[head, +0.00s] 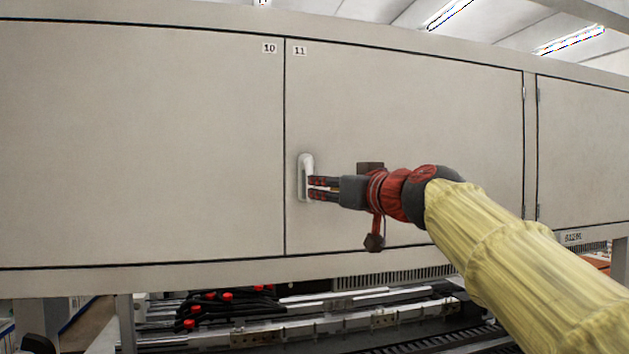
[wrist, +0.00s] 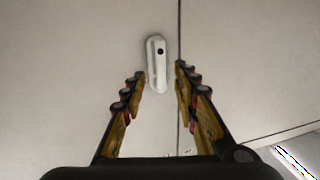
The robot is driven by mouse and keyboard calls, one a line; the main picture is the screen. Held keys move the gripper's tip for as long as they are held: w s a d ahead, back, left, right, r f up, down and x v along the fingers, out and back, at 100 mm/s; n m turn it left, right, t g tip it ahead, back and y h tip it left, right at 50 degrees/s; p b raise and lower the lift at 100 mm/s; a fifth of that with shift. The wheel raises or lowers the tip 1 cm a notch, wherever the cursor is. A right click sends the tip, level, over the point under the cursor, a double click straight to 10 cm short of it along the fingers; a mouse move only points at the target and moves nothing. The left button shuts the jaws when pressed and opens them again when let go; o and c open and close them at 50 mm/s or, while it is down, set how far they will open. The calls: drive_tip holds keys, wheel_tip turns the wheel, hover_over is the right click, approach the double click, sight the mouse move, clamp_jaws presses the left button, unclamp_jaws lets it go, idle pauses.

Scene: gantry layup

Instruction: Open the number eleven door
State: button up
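The number eleven door (head: 420,120) is a flat beige panel, flush with its neighbours, with an "11" label (head: 300,50) at its upper left. Its white upright handle (head: 305,177) sits near the door's left edge, beside the seam with door ten. My gripper (head: 313,188) points at the handle from the right and covers part of it. In the wrist view my gripper (wrist: 160,78) is open, and the white handle (wrist: 156,65) with a dark round spot shows between and just beyond the fingertips. I cannot tell whether the fingers touch it.
Door ten (head: 140,140) is shut on the left. Another shut panel (head: 585,150) stands on the right, past the hinges (head: 523,94). Below the doors lie dark cables with red ends (head: 235,300) and metal rails (head: 300,335).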

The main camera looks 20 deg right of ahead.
sight(311, 186)
drive_tip(key=w, duration=0.3)
drive_tip(key=w+a+p, duration=0.1)
drive_tip(key=w, duration=0.2)
drive_tip(key=shift+w+a+f, duration=0.1)
drive_tip(key=shift+w+a, duration=0.05)
drive_tip(key=shift+c, duration=1.1)
clamp_jaws()
